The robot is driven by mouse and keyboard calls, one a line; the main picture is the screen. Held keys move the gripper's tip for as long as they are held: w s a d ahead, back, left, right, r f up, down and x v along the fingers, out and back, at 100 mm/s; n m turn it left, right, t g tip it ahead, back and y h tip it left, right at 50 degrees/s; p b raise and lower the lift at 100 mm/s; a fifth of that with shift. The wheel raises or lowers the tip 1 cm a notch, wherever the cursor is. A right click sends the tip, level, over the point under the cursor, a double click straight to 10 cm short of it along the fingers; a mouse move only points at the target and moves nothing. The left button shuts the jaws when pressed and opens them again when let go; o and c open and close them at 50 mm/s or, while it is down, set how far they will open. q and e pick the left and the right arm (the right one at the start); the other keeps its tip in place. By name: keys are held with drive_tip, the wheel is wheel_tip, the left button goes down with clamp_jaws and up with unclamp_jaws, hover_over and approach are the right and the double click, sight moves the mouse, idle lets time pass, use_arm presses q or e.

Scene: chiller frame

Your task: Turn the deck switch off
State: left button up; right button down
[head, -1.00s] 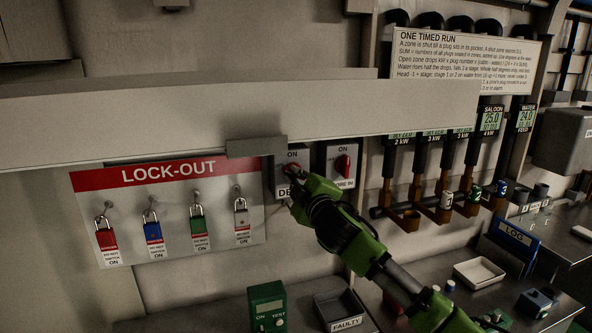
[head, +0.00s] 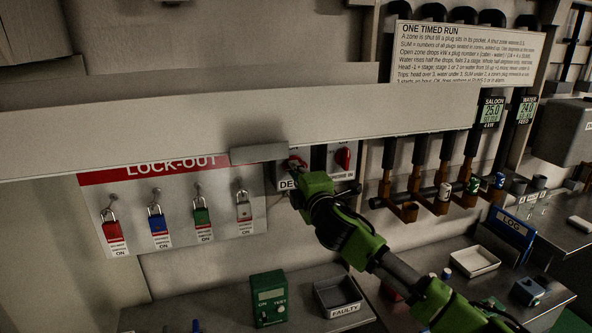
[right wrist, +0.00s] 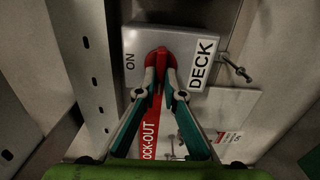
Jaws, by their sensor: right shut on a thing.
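The deck switch (head: 282,170) is a grey box on the back wall with a red knob; my gripper and a pale beam partly cover it in the head view. In the right wrist view the same switch (right wrist: 196,44) shows "ON" at its left and "DECK" at its right. My right gripper (head: 298,167) is at the knob. In the right wrist view its fingertips (right wrist: 160,76) are shut on the red knob (right wrist: 158,55), one on each side. The knob's exact angle is hard to tell. My left gripper is not in view.
A pale beam (head: 200,126) crosses in front of the wall just above the switch. A lock-out board (head: 150,178) with several padlocks hangs to the left. Another red-knobbed switch (head: 342,158) is close on the right. A green tester (head: 268,296) and a FAULTY bin (head: 338,297) stand below.

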drive_tip(key=shift+f, duration=0.1)
drive_tip(key=c, duration=2.2)
unclamp_jaws()
drive_tip(key=shift+o, duration=0.3)
drive_tip(key=shift+s, duration=0.1)
drive_tip(key=v, duration=1.2)
